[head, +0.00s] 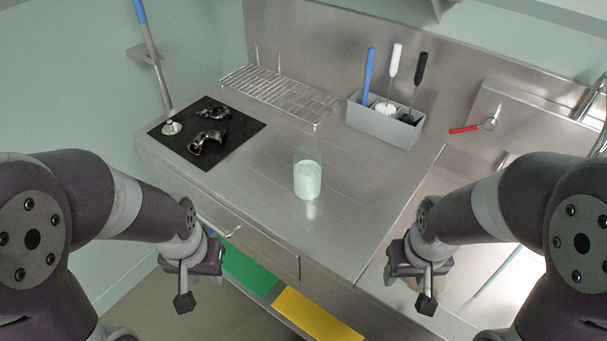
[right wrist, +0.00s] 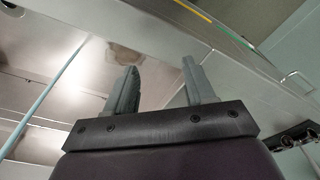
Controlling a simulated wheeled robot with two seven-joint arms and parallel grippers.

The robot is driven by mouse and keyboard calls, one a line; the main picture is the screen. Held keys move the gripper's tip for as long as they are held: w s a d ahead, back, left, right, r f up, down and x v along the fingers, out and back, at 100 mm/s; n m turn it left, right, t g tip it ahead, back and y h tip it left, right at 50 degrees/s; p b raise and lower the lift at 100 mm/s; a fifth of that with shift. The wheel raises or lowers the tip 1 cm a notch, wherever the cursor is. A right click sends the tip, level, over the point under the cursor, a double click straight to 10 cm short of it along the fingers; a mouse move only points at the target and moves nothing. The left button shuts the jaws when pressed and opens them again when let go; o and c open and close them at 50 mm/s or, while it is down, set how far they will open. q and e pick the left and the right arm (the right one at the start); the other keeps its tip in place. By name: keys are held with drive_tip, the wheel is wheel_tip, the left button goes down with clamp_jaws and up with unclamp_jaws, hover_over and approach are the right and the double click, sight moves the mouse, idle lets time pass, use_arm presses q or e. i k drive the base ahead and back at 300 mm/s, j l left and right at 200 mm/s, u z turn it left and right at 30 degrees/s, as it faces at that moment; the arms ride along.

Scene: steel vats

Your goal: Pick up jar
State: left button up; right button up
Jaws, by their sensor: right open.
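The jar (head: 307,181) is a clear glass cylinder with pale greenish-white contents. It stands upright near the middle of the steel counter (head: 262,205). My left gripper (head: 184,300) hangs in front of the counter, below and left of the jar; its fingers are too small to judge there. My right gripper (head: 427,302) is below and right of the jar, apart from it. In the right wrist view its two grey fingers (right wrist: 158,85) are spread with nothing between them. The jar is not visible in that view.
A black mat (head: 235,139) with dark metal parts lies at the left. A wire rack (head: 283,92) and a grey box (head: 385,123) with brush-like tools stand at the back. A sink basin (head: 470,230) is at the right. The counter around the jar is clear.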

sight(307, 161)
drive_tip(key=j+z, duration=0.15)
drive_tip(key=z, duration=0.3)
drive_tip(key=i+j+z, duration=0.1)
drive_tip(key=z, duration=0.3)
drive_tip(key=j+z, duration=0.25)
drive_tip(key=z, duration=0.2)
drive_tip(key=j+z, duration=0.15)
drive_tip(key=j, duration=0.3)
drive_tip(key=k+j+z, duration=0.1)
drive_tip(key=j, duration=0.35)
drive_tip(key=k+j+z, duration=0.15)
drive_tip(key=j, duration=0.35)
drive_tip(key=k+j+z, duration=0.1)
drive_tip(key=j, duration=0.35)
